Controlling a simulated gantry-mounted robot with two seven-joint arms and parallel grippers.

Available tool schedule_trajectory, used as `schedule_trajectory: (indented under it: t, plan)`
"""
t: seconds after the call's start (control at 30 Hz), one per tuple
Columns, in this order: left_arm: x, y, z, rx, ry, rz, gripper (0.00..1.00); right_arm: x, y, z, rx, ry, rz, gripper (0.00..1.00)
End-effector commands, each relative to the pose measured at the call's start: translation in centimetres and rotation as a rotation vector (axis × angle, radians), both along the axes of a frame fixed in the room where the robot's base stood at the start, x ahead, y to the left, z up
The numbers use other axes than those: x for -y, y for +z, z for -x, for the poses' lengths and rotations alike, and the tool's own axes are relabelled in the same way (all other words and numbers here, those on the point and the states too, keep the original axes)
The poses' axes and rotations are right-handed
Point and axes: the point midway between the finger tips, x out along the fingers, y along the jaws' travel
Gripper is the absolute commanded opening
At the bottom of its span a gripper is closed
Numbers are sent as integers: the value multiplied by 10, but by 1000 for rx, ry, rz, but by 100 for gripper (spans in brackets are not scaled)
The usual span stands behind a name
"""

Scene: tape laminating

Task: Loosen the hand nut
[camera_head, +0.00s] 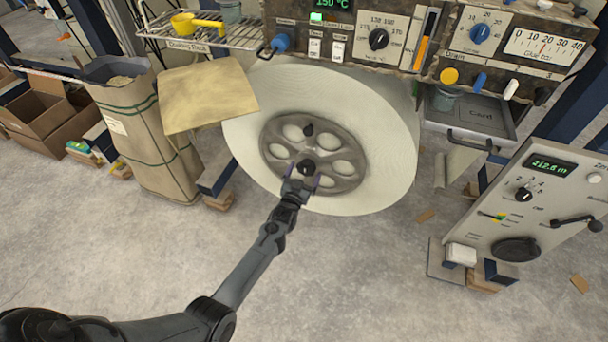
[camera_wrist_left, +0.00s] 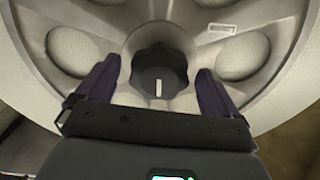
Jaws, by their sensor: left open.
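The hand nut (camera_wrist_left: 159,72) is a dark lobed knob with a white mark, at the hub of a grey metal reel flange (camera_head: 350,178) with several round holes. In the head view the nut (camera_head: 306,168) shows just beyond my left gripper (camera_head: 300,183). My left gripper (camera_wrist_left: 157,88) is open, with one finger on each side of the nut and a visible gap to it on both sides in the left wrist view. Its depth along the nut is hard to judge. My right gripper is not in view.
A large pale tape roll (camera_head: 395,150) surrounds the flange. A small dark knob (camera_head: 308,130) stands on the flange above the nut. A control panel (camera_head: 400,40) hangs above, a counter unit (camera_head: 540,200) stands at right, and a paper sack (camera_head: 135,130) at left.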

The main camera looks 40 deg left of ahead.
Motion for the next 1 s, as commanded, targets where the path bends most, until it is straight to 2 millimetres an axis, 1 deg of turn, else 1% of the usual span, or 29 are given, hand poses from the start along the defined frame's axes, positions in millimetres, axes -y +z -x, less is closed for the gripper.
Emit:
schedule_trajectory:
  t: [0.03, 0.07, 0.1, 0.4, 0.73, 0.87, 1.0]
  plan:
    - [0, 0, 0, 0, 0, 0, 95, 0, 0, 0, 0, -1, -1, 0]
    - [0, 0, 0, 0, 0, 0, 90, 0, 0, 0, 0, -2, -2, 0]
    - [0, 0, 0, 0, 0, 0, 84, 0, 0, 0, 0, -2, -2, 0]
    - [0, 0, 0, 0, 0, 0, 39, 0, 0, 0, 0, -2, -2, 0]
    - [0, 1, 0, 17, 0, 44, 39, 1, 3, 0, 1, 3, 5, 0]
    - [1, 1, 0, 39, -1, 105, 39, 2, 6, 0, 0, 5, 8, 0]
    - [1, 1, 0, 73, 1, 201, 39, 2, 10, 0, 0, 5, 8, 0]
